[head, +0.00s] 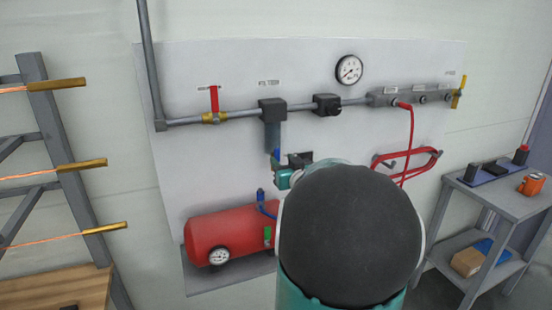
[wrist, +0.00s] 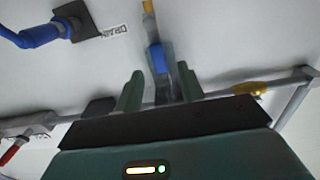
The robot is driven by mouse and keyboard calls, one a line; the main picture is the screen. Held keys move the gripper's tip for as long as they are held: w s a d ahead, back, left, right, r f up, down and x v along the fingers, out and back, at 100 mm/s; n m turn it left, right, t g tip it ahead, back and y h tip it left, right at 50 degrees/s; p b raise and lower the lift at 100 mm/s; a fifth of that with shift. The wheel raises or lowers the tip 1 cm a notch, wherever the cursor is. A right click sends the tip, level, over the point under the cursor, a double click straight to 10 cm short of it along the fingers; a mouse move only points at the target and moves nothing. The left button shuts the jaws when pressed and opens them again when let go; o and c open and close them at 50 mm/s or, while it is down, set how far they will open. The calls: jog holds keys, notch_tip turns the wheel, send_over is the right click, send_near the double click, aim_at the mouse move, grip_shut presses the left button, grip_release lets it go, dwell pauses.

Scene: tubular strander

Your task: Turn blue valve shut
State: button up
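The blue valve handle (head: 276,154) is at the lower end of the filter bowl (head: 272,135) on the wall panel. In the wrist view the blue handle (wrist: 158,59) appears between and beyond my two green fingers, with a brass piece (wrist: 149,7) past it. My gripper (wrist: 160,85) is open, its fingers apart on either side of the handle and bowl. I cannot tell whether either finger touches. In the head view my gripper (head: 288,172) is just below and right of the handle, and my arm hides part of the panel.
A red-handled valve (head: 214,100) is on the pipe to the left. A red tank (head: 225,236) with a gauge and a blue fitting (head: 261,196) stands below. A red hose (head: 410,140) hangs to the right. A cart (head: 490,205) stands at far right.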

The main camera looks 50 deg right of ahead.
aim_at(278, 155)
jog(key=shift+x, duration=1.65)
jog(key=shift+c, duration=0.5)
grip_shut()
